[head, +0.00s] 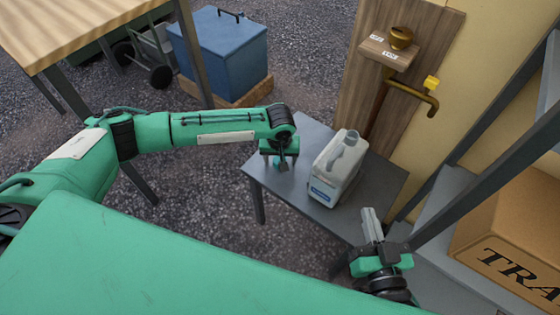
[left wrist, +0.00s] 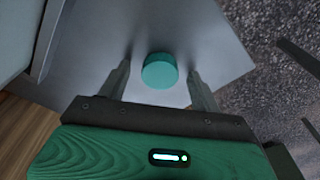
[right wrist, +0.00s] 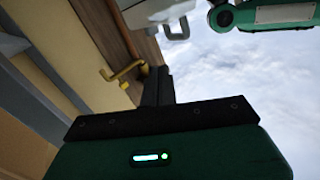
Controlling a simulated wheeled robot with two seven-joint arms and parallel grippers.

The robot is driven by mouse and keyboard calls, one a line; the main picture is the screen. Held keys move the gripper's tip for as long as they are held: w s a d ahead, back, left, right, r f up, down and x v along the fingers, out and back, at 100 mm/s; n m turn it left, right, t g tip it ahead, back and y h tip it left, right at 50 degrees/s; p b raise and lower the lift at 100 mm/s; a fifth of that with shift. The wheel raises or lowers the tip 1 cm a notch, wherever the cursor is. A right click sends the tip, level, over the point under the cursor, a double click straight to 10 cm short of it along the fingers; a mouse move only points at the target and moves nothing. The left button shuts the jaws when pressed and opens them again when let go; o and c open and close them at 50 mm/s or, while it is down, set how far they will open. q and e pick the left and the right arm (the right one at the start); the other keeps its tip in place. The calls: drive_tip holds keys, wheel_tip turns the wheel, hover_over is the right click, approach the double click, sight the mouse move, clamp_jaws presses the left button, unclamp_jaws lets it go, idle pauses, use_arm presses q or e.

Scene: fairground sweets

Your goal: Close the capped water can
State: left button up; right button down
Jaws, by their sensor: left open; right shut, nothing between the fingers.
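The water can (head: 325,185) is a whitish jug with a blue label and a moulded handle, upright on a small grey table (head: 310,205). Part of it also shows at the top of the right wrist view (right wrist: 155,12). A round teal cap (left wrist: 160,71) lies on the grey table in the left wrist view, apart from the can. My left gripper (head: 282,165) is open, pointing down left of the can, with the cap between and slightly beyond its fingertips (left wrist: 160,75). My right gripper (head: 368,212) is shut and empty, at the table's front right, apart from the can.
A wooden board with a brass tap (head: 412,95) and a small wooden shelf stands behind the can. A metal rack with a cardboard box (head: 515,235) is close on the right. A blue chest (head: 225,50) and a wooden-topped table (head: 75,25) stand at the back left.

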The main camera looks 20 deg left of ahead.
use_arm(q)
drive_tip(key=c, duration=1.1)
drive_tip(key=shift+c, duration=0.2)
